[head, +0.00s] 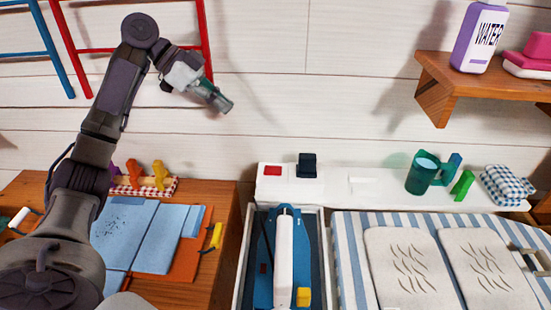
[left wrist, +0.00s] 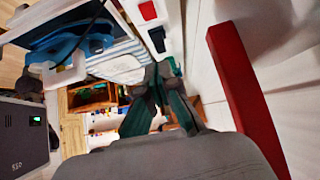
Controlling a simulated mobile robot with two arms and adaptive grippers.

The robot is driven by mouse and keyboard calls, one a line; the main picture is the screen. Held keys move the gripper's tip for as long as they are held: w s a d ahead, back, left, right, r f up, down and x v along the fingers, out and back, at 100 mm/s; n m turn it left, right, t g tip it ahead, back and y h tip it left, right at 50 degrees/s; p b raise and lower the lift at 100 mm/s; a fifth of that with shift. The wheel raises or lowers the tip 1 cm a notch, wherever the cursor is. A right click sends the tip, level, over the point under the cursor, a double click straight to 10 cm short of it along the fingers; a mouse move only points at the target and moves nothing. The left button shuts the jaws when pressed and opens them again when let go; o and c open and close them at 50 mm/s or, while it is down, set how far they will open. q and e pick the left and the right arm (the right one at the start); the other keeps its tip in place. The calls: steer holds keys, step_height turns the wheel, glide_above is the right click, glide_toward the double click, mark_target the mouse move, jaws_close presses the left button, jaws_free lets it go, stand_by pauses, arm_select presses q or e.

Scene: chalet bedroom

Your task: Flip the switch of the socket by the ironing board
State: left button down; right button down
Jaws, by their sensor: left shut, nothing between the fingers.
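The socket is a white block (head: 288,192) along the wall behind the ironing board. It carries a red switch (head: 273,170) and a black plug (head: 307,165) to the right of the switch. In the left wrist view the red switch (left wrist: 148,10) and black plug (left wrist: 157,38) show at the top. My left gripper (head: 224,105) is shut and empty, held in the air up and to the left of the socket, apart from it. Its fingers also show in the left wrist view (left wrist: 172,68). The striped ironing board (head: 345,260) is at lower right. My right gripper is not in view.
A blue and white iron (head: 283,255) rests in a tray left of the striped cover. A green mug (head: 422,175) stands on the white ledge. A red rack (head: 205,40) hangs on the wall near my left arm. A wooden shelf (head: 440,100) juts out at right.

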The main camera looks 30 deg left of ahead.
arm_select(q)
steer(key=p, duration=0.1)
glide_above(276, 167)
step_height(276, 167, down, 12)
steer(key=shift+r, duration=0.15)
step_height(276, 167, down, 3)
steer(key=shift+f+p, duration=0.15)
steer(key=shift+p, duration=0.15)
steer(key=shift+f, duration=0.35)
steer(key=shift+r+p, duration=0.1)
steer(key=shift+p, duration=0.6)
steer(key=shift+f+b, duration=0.25)
steer(key=shift+b, duration=0.05)
steer(key=shift+a, duration=0.1)
